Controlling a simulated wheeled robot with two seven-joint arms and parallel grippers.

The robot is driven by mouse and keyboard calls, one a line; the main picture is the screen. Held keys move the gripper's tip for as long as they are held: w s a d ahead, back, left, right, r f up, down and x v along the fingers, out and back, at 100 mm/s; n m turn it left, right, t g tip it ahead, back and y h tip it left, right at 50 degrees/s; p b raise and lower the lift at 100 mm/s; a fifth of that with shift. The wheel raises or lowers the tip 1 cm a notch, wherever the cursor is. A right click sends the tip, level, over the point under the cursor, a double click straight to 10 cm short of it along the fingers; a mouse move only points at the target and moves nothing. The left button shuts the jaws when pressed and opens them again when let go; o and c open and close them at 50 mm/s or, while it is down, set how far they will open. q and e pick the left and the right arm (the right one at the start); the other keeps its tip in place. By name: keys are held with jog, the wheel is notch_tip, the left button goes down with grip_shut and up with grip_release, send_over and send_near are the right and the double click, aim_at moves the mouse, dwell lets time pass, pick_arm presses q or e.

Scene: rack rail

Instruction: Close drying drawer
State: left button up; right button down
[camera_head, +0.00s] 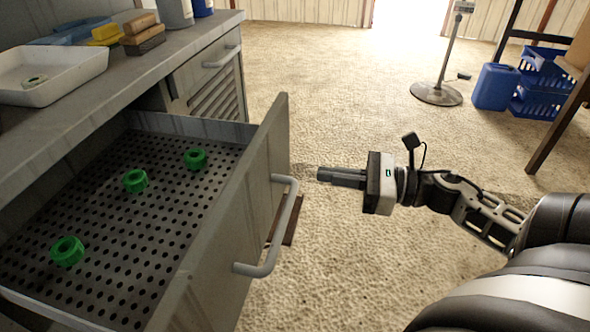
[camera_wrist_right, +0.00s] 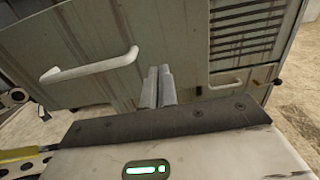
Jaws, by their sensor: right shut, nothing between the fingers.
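The drying drawer (camera_head: 272,160) is pulled out from the grey workbench, in the left half of the head view. Its perforated bottom holds three green rings (camera_head: 135,180). A curved bar handle (camera_head: 287,225) is on its front panel, and it also shows at the left of the right wrist view (camera_wrist_right: 90,70). My right gripper (camera_head: 320,174) is shut and empty, just right of the front panel and beyond the handle's far end. It does not touch the handle. Its fingers show in the right wrist view (camera_wrist_right: 158,72), pointing at the panel. My left gripper is not in view.
The bench top carries a white tray (camera_head: 60,72) with a small ring, brushes (camera_head: 140,35) and bottles. A closed, louvred cabinet (camera_head: 212,80) stands beyond the drawer. A stand (camera_head: 437,93) and blue crates (camera_head: 540,85) are at the far right. The floor between is clear.

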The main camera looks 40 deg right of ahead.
aim_at(279, 167)
jog(key=x, duration=0.6)
jog(key=shift+w+a, duration=0.25)
jog(key=shift+w, duration=0.1)
